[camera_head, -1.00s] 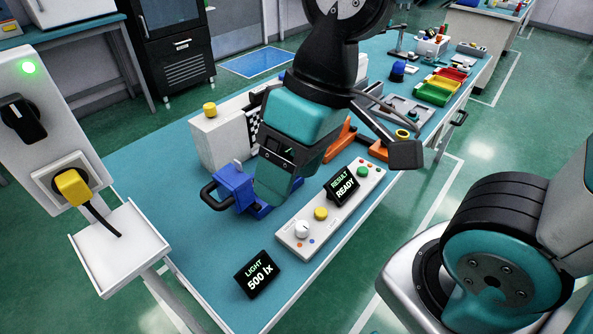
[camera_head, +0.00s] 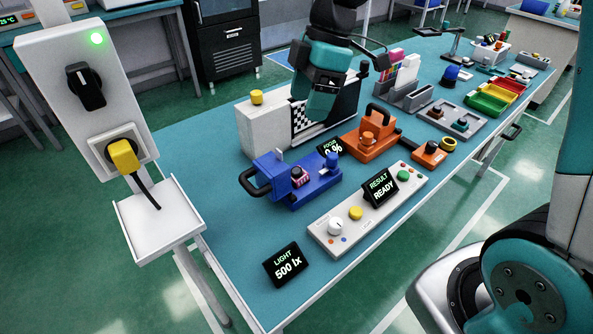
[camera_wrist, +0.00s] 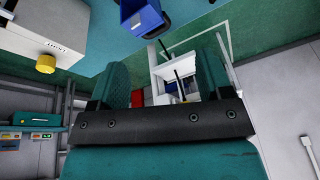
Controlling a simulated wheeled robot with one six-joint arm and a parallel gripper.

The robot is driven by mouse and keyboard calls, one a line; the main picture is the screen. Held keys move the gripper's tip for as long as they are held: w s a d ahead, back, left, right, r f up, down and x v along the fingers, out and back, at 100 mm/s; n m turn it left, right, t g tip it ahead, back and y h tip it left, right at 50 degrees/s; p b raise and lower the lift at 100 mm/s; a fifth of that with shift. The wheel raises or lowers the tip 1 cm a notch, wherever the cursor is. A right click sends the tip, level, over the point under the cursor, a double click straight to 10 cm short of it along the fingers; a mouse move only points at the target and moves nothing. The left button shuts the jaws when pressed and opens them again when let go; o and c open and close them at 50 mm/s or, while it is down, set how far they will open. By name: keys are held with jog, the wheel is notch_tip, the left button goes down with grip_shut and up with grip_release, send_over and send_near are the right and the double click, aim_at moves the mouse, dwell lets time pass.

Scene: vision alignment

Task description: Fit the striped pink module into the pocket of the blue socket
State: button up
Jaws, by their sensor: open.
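The blue socket (camera_head: 322,187) stands on the teal bench, with a black loop handle at its left end and a blue knob at its right. A small pink module (camera_head: 299,174) with a dark part sits at the middle of the socket; how deep it is in the pocket, and its stripes, are too small to tell. My gripper (camera_head: 320,108) is raised behind and above the socket, apart from it. In the wrist view my gripper (camera_wrist: 162,82) is open, with nothing between its fingers. Part of the blue socket (camera_wrist: 138,18) shows at the top there.
A white box (camera_head: 262,130) with a yellow knob and a checkered panel stand behind the socket. An orange fixture (camera_head: 372,145) is to its right. A control panel (camera_head: 345,236) reading "RESULT READY" and a "LIGHT 500 lx" display (camera_head: 287,265) are in front.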

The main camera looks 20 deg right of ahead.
jog(key=w+d+f+n, duration=0.4)
jog(key=w, duration=0.3)
jog(key=p, duration=0.1)
send_over(298, 169)
jog(key=d, duration=0.1)
jog(key=shift+g, duration=0.3)
jog(key=f, duration=1.1)
jog(key=shift+w+d+f, duration=0.15)
jog(key=shift+w+f, duration=0.15)
jog(key=shift+w, duration=0.1)
jog(key=shift+p+x, duration=0.65)
jog(key=shift+x, duration=2.1)
jog(key=shift+s+d, duration=0.1)
jog(key=shift+d, duration=0.1)
jog(key=c, duration=1.1)
